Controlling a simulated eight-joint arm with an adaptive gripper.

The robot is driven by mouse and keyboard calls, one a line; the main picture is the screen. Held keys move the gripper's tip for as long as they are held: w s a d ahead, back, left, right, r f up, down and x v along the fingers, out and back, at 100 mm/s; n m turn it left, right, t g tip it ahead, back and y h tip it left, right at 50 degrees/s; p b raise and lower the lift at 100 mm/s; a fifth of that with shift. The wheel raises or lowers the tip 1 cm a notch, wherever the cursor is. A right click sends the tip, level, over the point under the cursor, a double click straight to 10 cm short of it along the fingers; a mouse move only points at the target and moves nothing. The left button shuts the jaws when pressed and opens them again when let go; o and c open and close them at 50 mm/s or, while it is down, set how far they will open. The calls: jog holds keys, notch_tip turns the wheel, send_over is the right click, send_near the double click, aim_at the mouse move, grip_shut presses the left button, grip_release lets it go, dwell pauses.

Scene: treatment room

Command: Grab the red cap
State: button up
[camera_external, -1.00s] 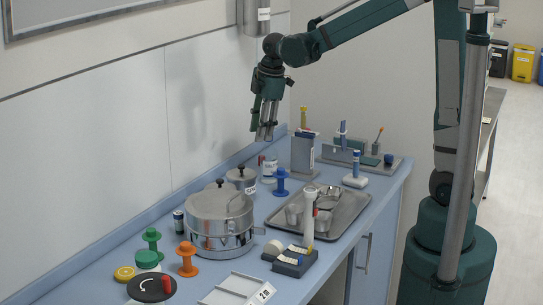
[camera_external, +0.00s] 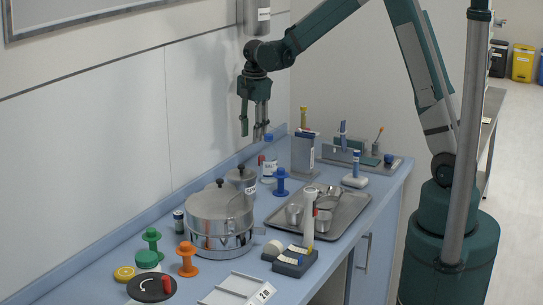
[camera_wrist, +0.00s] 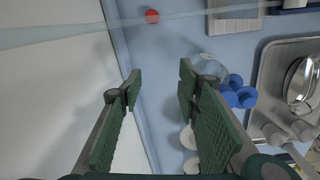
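A small red cap (camera_external: 262,160) stands near the wall, beside a white bottle with a blue cap (camera_external: 269,165). In the wrist view the red cap (camera_wrist: 152,16) is a round red spot near the top edge, beyond the fingertips. My gripper (camera_external: 252,131) hangs fingers down above the bench, close to the wall, higher than the cap and apart from it. In the wrist view its two green-padded fingers (camera_wrist: 160,85) are spread with nothing between them. Whatever the red cap sits on is not clear.
A blue spool (camera_external: 280,182) and a small lidded pot (camera_external: 241,177) stand close by. A large steel pot (camera_external: 219,218) is nearer the camera. A metal tray (camera_external: 345,222) with cups lies to the right. Another red piece (camera_external: 167,284) sits on a black disc.

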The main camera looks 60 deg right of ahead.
jog(key=shift+n+g, duration=0.4)
jog(key=d+f, duration=0.1)
jog(key=d, duration=0.1)
jog(key=d+f+p, duration=0.1)
jog(key=d+f, duration=0.1)
jog(key=d, duration=0.1)
jog(key=w+d+f+p, duration=0.1)
jog(key=d, duration=0.2)
jog(key=shift+d+f, duration=0.1)
jog(key=shift+f, duration=0.1)
jog(key=shift+d+f, duration=0.4)
jog(key=shift+d, duration=0.05)
jog(key=shift+f, duration=0.1)
jog(key=shift+f, duration=1.2)
jog(key=shift+a+f, duration=0.15)
jog(key=shift+f, duration=2.45)
jog(key=c, duration=0.9)
